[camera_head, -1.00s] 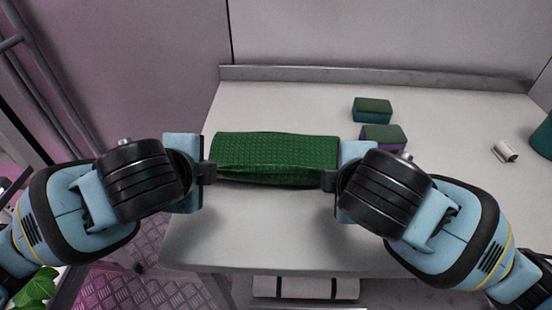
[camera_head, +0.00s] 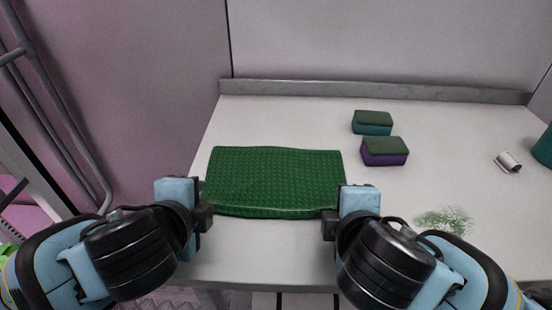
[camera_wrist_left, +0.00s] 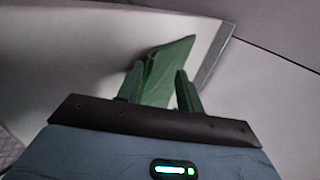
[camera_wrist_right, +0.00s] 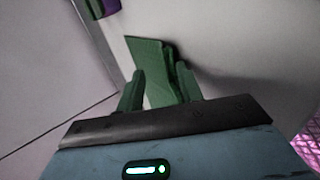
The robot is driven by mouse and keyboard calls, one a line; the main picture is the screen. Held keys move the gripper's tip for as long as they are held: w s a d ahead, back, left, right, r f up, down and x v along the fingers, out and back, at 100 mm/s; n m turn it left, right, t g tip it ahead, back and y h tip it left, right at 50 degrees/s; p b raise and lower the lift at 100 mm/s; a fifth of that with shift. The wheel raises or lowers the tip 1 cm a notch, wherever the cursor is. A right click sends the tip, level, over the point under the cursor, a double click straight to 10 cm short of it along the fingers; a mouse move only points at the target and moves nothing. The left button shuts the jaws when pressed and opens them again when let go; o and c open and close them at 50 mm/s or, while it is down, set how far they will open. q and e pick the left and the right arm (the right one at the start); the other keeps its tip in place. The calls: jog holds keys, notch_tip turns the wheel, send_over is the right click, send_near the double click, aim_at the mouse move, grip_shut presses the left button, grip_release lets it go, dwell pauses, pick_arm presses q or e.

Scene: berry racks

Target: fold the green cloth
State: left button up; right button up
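The green textured cloth (camera_head: 275,180) lies spread on the white table, with a thick, rounded near edge. My left gripper (camera_head: 207,209) is at its near left corner and my right gripper (camera_head: 329,221) at its near right corner. In the left wrist view, the fingers (camera_wrist_left: 160,88) stand apart with the cloth (camera_wrist_left: 168,68) showing between and beyond them. In the right wrist view, the fingers (camera_wrist_right: 160,88) also stand apart, with the folded-looking cloth edge (camera_wrist_right: 152,62) between them. Neither gripper looks closed on the cloth. Its underside is hidden.
A teal sponge (camera_head: 372,123) and a purple sponge (camera_head: 385,152), both with dark green tops, lie right of the cloth. A small white roll (camera_head: 508,162) and a teal container (camera_head: 544,148) are at the far right. A green smudge (camera_head: 445,220) marks the table (camera_head: 445,180) at front right.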

pick_arm(q)
jog(key=r, duration=0.3)
jog(key=shift+s+r, duration=0.25)
jog(key=shift+r, duration=0.1)
pick_arm(e)
jog(key=r, duration=0.4)
jog(key=shift+s, duration=0.2)
pick_arm(q)
jog(key=r, duration=0.1)
jog(key=s+r, duration=0.1)
jog(key=r, duration=0.3)
jog(key=shift+s+r, duration=0.15)
jog(key=shift+s, duration=0.1)
pick_arm(e)
jog(key=r, duration=0.1)
jog(key=s+r, duration=0.1)
jog(key=r, duration=0.3)
jog(key=shift+s, duration=0.3)
